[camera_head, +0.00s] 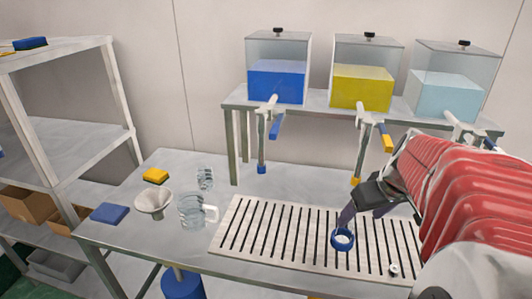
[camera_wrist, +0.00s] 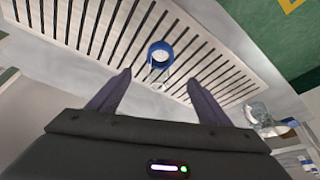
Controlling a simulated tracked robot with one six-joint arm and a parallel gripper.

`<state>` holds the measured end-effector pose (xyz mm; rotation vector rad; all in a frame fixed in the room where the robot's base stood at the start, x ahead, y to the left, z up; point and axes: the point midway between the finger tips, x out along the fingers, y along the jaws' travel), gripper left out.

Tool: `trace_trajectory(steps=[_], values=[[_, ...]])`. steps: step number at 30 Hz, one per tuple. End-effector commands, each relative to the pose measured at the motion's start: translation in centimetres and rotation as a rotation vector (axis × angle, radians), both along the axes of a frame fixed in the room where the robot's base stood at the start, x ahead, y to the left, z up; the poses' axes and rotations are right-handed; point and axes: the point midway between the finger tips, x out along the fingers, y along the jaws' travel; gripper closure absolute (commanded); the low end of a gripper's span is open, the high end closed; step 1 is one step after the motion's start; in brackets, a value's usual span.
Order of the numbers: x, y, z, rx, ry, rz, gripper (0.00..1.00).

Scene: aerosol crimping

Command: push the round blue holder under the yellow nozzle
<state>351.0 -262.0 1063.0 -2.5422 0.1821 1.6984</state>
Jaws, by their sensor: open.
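The round blue holder (camera_head: 342,239) is a small ring standing on the slatted drain board, near its front. In the wrist view the holder (camera_wrist: 160,47) lies just beyond my fingertips, roughly centred between them. My gripper (camera_head: 362,214) is open and empty, low over the board beside the holder; in the wrist view its two dark fingers (camera_wrist: 160,78) are spread apart. The yellow nozzle (camera_head: 356,181) hangs below the tap of the yellow tank, behind my gripper in the head view. The holder is in front of it, not beneath it. Whether a finger touches the holder I cannot tell.
The slatted board (camera_head: 229,238) has free room left of the holder. A glass mug (camera_head: 192,211), a glass (camera_head: 205,178), a white funnel (camera_head: 153,203), a yellow sponge (camera_head: 156,176) and a blue sponge (camera_head: 110,214) stand further left. A blue nozzle (camera_head: 262,169) hangs at left.

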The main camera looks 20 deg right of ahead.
Motion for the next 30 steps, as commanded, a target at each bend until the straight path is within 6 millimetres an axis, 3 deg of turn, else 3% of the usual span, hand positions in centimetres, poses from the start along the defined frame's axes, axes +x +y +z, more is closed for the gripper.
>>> trace_trajectory(steps=[8, 30], values=[[0.5, -0.1, -1.3, 0.002, 0.002, -0.002, 0.28], [4.1, -0.7, -10.5, 0.003, 0.003, -0.003, 0.28]])
